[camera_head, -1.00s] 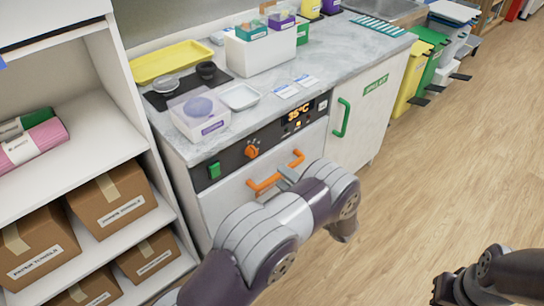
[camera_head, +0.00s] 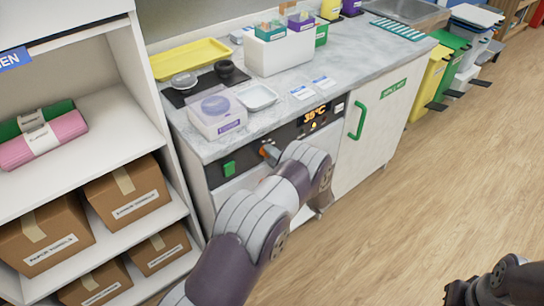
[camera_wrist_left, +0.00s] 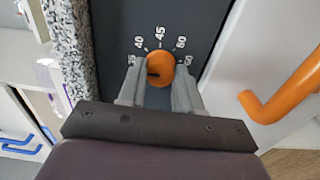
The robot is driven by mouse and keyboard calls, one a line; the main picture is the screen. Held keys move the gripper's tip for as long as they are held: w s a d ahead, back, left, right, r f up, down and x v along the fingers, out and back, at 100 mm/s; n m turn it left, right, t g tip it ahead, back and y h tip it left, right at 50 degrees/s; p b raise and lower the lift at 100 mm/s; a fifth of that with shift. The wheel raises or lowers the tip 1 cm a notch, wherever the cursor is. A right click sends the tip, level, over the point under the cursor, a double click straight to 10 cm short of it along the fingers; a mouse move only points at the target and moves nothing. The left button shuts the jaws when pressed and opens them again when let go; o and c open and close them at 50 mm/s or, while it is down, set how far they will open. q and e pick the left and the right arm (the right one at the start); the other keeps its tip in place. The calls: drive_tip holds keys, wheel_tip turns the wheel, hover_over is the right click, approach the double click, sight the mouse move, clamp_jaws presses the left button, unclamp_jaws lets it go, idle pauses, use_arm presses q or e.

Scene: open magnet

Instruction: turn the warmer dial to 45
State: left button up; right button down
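The orange warmer dial (camera_wrist_left: 160,68) sits on a dark panel in the left wrist view, with the numbers 40, 45 and 50 around it. A dark mark shows on its left part, away from the 45 at the top. My left gripper (camera_wrist_left: 160,84) has its two fingers apart, one on each side of the dial; firm contact cannot be made out. In the head view my left gripper (camera_head: 269,153) is at the panel and hides most of the dial. The lit display (camera_head: 315,113) appears to read 35°C. My right gripper (camera_head: 463,292) is at the lower right, its fingers unclear.
An orange drawer handle (camera_wrist_left: 285,90) is to the right of the dial in the wrist view. A green switch (camera_head: 229,168) is left of the dial. The counter (camera_head: 285,92) above holds a clear box (camera_head: 217,115) and trays. Open floor (camera_head: 430,190) lies to the right.

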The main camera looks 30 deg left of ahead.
use_arm(q)
drive_tip(key=c, duration=0.4)
drive_tip(key=shift+c, duration=0.2)
drive_tip(key=shift+f+m+b, duration=0.1)
drive_tip(key=shift+m+b, duration=1.05)
drive_tip(key=shift+m, duration=6.75)
drive_tip(key=o, duration=1)
